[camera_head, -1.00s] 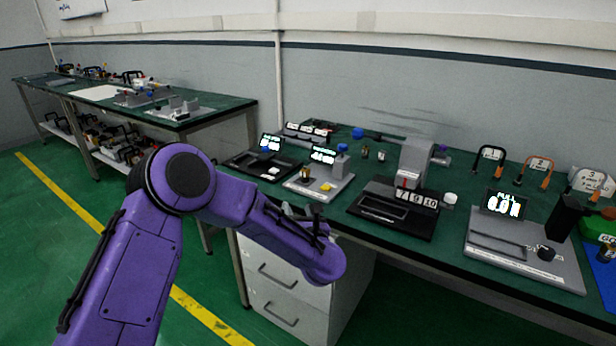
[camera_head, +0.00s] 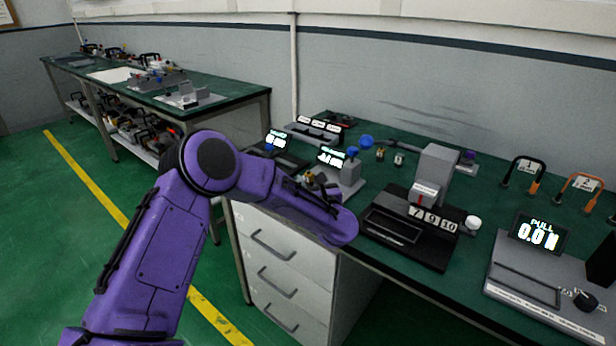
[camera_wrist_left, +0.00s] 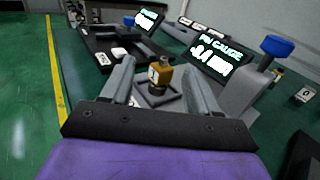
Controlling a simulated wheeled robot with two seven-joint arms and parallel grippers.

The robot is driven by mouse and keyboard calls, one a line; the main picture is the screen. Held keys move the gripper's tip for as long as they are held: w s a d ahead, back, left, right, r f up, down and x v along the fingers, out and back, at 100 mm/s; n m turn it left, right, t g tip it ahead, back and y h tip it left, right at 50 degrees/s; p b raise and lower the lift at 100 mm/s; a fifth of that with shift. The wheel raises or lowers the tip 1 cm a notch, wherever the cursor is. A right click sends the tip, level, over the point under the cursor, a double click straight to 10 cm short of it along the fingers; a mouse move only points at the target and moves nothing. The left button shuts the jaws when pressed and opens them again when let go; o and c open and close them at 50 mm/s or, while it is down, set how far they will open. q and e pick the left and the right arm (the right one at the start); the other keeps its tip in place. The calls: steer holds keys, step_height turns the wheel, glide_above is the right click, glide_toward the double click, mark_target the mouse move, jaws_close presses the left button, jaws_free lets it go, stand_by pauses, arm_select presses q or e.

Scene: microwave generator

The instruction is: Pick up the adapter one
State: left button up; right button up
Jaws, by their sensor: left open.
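Adapter one, a small brass piece with a dark top and a white label, stands upright on the grey gauge fixture (camera_wrist_left: 235,92). In the left wrist view the adapter (camera_wrist_left: 158,76) sits between the two grey fingers of my left gripper (camera_wrist_left: 160,66). The fingers are open, one on each side, and the adapter is not gripped. In the head view my purple left forearm covers most of the gripper and the front of the fixture. My right gripper is not in view.
The gauge display (camera_wrist_left: 212,58) and a blue-topped post (camera_wrist_left: 280,46) stand close on the right. A dark fixture (camera_head: 425,225) with number blocks stands right of my arm. A PULL display (camera_head: 538,233) is farther right. Drawers (camera_head: 285,265) are below the bench.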

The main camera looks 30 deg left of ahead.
mark_target(309, 174)
arm_select(q)
steer(key=x, duration=0.1)
steer(key=p+x, duration=0.1)
steer(key=x, duration=0.3)
steer(key=shift+w+d+f+p, duration=0.15)
steer(key=shift+w+f+p, duration=0.1)
steer(key=shift+w+p, duration=0.1)
steer(key=shift+a, duration=0.2)
steer(key=shift+d, duration=0.1)
steer(key=c, duration=1)
